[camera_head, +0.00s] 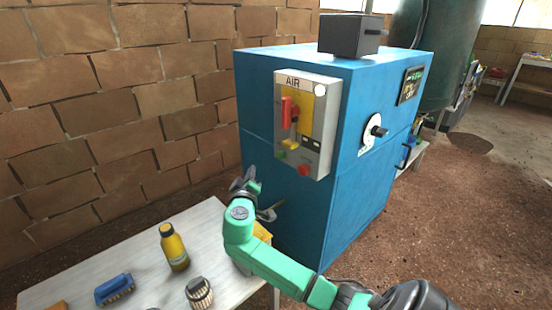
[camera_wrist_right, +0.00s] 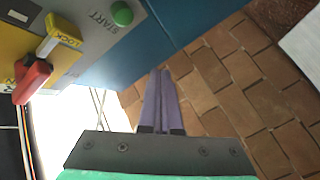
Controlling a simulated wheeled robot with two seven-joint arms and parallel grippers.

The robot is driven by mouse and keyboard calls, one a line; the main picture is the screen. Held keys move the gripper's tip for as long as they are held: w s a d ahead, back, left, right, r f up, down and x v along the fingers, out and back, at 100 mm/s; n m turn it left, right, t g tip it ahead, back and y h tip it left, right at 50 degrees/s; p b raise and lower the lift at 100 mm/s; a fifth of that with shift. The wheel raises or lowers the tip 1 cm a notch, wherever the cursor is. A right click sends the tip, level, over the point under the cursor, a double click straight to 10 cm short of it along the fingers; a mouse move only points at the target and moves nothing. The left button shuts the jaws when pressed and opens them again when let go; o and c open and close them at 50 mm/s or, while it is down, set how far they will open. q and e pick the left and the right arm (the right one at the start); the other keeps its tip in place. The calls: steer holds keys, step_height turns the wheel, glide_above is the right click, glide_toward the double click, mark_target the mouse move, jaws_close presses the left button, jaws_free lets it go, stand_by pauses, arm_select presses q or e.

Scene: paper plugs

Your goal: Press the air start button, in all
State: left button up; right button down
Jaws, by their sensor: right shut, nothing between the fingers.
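The grey air panel (camera_head: 322,132) is on the side of the blue cabinet. Its green start button (camera_head: 281,155) is at the lower left, beside the word START in the right wrist view, where the button (camera_wrist_right: 122,13) is near the top edge. A red button (camera_head: 304,170) sits at the panel's lower right. My right gripper (camera_head: 245,180) is below and left of the panel. In the wrist view its fingers (camera_wrist_right: 161,75) are together and empty, with their tips apart from the green button. My left gripper is not in view.
A red lever (camera_head: 287,111) and yellow lock piece (camera_head: 290,144) stick out from the panel. The table (camera_head: 135,252) below holds a yellow bottle (camera_head: 173,247), a blue brush (camera_head: 114,289) and a round brush (camera_head: 199,292). A brick wall (camera_head: 110,90) stands behind.

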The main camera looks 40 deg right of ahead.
mark_target(280, 156)
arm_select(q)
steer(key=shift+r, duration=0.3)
arm_select(e)
steer(key=d, duration=0.8)
steer(key=shift+s, duration=0.1)
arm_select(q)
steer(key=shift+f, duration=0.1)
arm_select(e)
steer(key=shift+d, duration=0.15)
stand_by(1.2)
arm_select(q)
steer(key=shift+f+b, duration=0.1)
steer(key=shift+b, duration=0.25)
arm_select(e)
steer(key=shift+d, duration=0.3)
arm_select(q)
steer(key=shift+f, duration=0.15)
arm_select(e)
steer(key=shift+d, duration=0.5)
stand_by(0.4)
steer(key=shift+a, duration=0.9)
